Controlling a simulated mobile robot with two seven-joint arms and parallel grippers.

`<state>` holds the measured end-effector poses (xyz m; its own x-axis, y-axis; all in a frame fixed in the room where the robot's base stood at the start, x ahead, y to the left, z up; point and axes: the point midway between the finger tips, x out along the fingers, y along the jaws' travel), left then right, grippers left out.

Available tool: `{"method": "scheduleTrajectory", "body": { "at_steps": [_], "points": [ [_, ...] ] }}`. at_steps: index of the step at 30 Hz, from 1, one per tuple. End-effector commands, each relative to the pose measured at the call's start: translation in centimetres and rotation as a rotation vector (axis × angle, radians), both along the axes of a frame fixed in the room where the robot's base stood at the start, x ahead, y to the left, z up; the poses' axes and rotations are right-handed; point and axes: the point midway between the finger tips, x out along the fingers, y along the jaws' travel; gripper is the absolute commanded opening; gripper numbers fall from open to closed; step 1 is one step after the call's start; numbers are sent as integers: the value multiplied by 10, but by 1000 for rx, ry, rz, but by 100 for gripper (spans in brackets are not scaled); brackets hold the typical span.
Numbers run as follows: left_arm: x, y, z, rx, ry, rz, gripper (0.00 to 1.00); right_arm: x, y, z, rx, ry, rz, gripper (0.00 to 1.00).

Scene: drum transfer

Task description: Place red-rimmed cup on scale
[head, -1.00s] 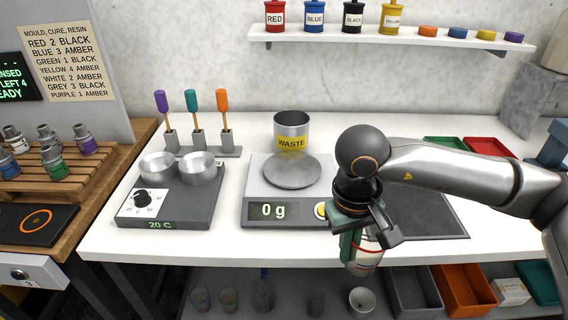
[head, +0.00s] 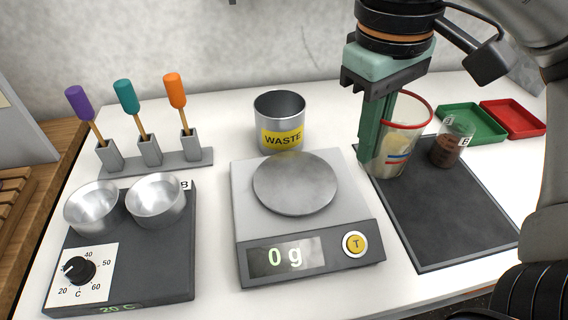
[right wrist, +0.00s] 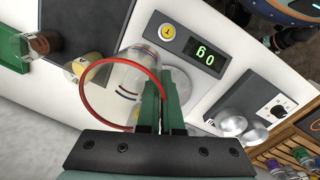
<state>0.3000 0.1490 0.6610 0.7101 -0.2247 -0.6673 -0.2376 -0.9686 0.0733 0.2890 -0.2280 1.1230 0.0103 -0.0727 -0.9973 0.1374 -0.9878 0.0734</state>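The red-rimmed cup (head: 408,125) is clear, with red and blue marks, and is upright or nearly so in the head view. My right gripper (head: 377,135) is shut on its wall at the left side and holds it over the left part of the dark mat. In the right wrist view the cup (right wrist: 128,78) lies left of the close-set green fingers (right wrist: 158,105). The scale (head: 246,216) stands left of the cup, its round pan (head: 295,184) empty and its display reading 0 g. My left gripper is not in view.
On the dark mat (head: 450,225) stand a brown-filled cup B (head: 446,152) and a yellow-filled cup (right wrist: 85,68), seen through the held cup in the head view. A waste can (head: 280,120) stands behind the scale. A hotplate (head: 150,255) is at left; green (head: 472,122) and red trays (head: 514,119) at right.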

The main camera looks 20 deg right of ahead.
Motion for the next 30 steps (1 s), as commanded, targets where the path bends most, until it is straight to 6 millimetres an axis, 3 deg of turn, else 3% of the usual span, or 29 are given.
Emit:
{"method": "scheduleTrajectory", "body": {
  "at_steps": [7, 15, 21, 26, 30],
  "points": [
    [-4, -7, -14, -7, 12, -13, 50, 42, 22, -25, 0, 7, 4, 0],
    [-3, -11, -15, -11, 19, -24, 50, 95, 46, -62, -4, 5, 2, 0],
    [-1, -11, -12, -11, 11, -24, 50, 113, 55, -85, -1, 2, 1, 0],
    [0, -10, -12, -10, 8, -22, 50, 119, 57, -92, -1, 1, 0, 0],
    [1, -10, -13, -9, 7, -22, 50, 124, 59, -110, -3, 4, 2, 0]
  ]
}}
